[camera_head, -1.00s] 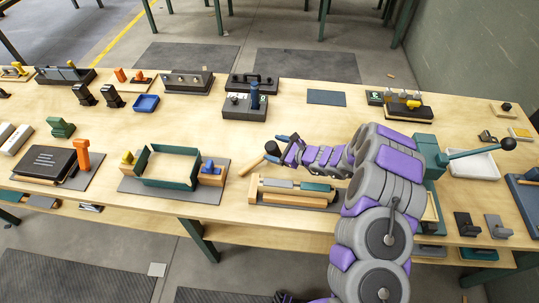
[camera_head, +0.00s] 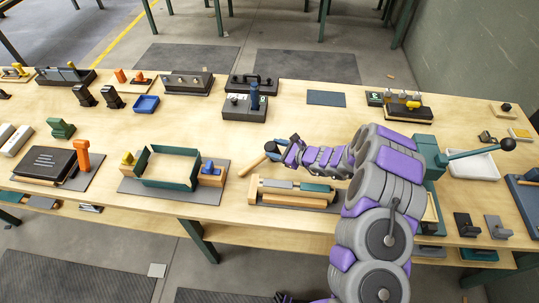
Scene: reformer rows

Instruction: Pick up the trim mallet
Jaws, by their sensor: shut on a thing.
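The trim mallet (camera_head: 251,166) shows as a light wooden handle, with a dark blue-black part (camera_head: 271,148) at its upper right end. It is on or just above the bench, left of my gripper. My gripper (camera_head: 277,150) is at the end of my purple and grey arm, which reaches in from the right. Its jaws are shut on the mallet near the dark end. The jaw tips and part of the mallet are small and partly hidden. I cannot tell whether the mallet touches the bench.
A wooden fixture with grey and green bars (camera_head: 297,193) lies just below my gripper. A green frame fixture (camera_head: 169,168) stands to the left. A grey block with a dark blue post (camera_head: 246,107) stands behind. The wooden bench (camera_head: 190,125) is clear between them.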

